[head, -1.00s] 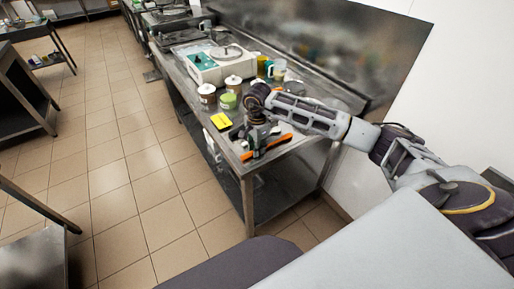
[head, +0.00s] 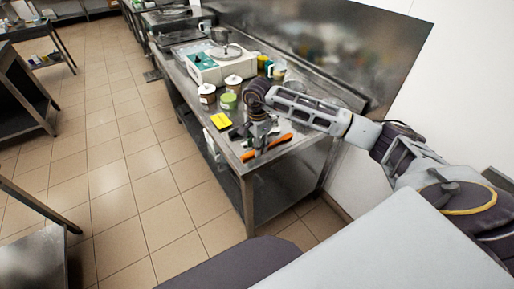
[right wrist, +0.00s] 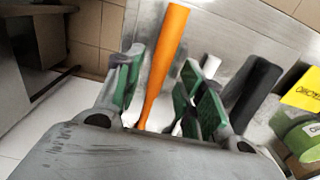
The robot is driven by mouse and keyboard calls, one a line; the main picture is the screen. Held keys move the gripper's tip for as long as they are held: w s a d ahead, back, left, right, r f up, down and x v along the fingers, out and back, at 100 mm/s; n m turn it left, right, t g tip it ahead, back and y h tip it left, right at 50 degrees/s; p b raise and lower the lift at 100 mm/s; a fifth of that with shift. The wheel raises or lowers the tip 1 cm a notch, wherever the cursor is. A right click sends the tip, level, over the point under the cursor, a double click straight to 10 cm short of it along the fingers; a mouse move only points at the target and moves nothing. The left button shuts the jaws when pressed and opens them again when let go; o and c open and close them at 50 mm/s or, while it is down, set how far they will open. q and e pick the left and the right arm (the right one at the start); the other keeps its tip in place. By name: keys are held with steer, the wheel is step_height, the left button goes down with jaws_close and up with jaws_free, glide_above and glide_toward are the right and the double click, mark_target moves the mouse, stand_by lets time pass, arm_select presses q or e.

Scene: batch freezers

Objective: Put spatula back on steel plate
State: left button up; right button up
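The orange-handled tool, which I take for the spatula (head: 281,142), lies near the front corner of the steel table. In the right wrist view its orange handle (right wrist: 164,62) runs lengthwise between my fingers. My right gripper (head: 261,146) is over the handle, pointing down. In the right wrist view the two green-padded fingers (right wrist: 160,92) stand apart with gaps on both sides of the handle. The spatula's far end is hidden by my gripper. I cannot pick out a separate steel plate. My left gripper is not in view.
A black handle (right wrist: 254,88) lies close beside my right finger. A yellow card (head: 221,120), a green-labelled tub (head: 228,101), lidded jars (head: 207,93) and a white machine (head: 216,65) stand farther back on the steel table (head: 190,88). A steel wall panel (head: 330,45) rises behind.

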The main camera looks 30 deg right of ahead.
step_height(320, 180, up, 10)
steer(key=b, duration=0.1)
steer(key=shift+r, duration=0.25)
steer(key=shift+s+d, duration=0.1)
steer(key=shift+d, duration=0.05)
stand_by(1.6)
